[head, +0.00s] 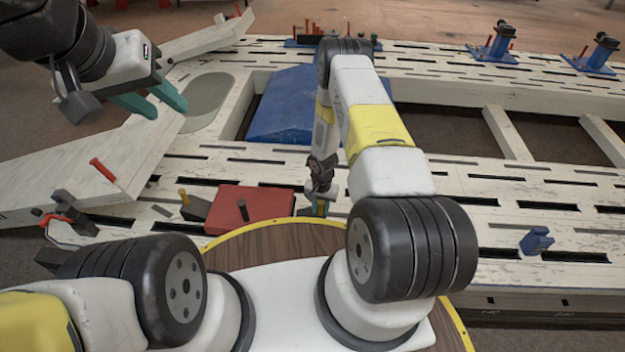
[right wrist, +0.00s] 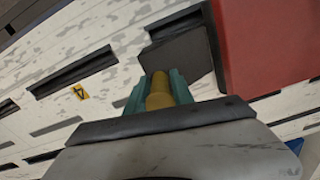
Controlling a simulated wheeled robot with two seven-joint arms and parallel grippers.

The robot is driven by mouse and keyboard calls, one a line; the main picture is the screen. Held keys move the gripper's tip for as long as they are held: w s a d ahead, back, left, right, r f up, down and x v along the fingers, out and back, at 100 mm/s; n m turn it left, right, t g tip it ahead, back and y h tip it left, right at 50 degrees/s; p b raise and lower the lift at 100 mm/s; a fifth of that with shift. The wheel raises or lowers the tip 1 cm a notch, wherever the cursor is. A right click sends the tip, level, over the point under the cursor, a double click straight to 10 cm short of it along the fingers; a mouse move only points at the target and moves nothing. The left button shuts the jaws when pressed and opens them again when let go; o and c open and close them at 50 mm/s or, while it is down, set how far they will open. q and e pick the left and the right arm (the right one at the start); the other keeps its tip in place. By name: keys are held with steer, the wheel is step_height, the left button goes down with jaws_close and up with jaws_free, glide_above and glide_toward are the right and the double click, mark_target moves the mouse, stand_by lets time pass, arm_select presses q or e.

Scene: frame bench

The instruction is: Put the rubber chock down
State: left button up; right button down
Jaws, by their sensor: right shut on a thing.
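The rubber chock (right wrist: 178,57) is a dark block with a yellow grip (right wrist: 160,92), seen in the right wrist view. My right gripper (right wrist: 160,100) is shut on the yellow grip, with its green fingers on either side. In the head view my right gripper (head: 320,207) is low, just right of the red block, and the chock is mostly hidden there. I cannot tell whether the chock touches the bench. My left gripper (head: 152,104) is open and empty, above the left white beam.
The red block (head: 225,207) lies close beside the chock. Another dark wedge (head: 197,208) with a yellow knob stands left of it. A blue ramp-like piece (head: 285,110) lies behind. The slotted white bench (head: 470,195) is mostly clear at right, except a small blue part (head: 536,241).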

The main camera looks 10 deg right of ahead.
mark_target(310, 212)
steer(key=shift+w+d+f, duration=0.1)
steer(key=shift+w, duration=1)
steer(key=shift+w+f, duration=0.2)
steer(key=shift+f, duration=1.55)
steer(key=c, duration=1.1)
jaws_free()
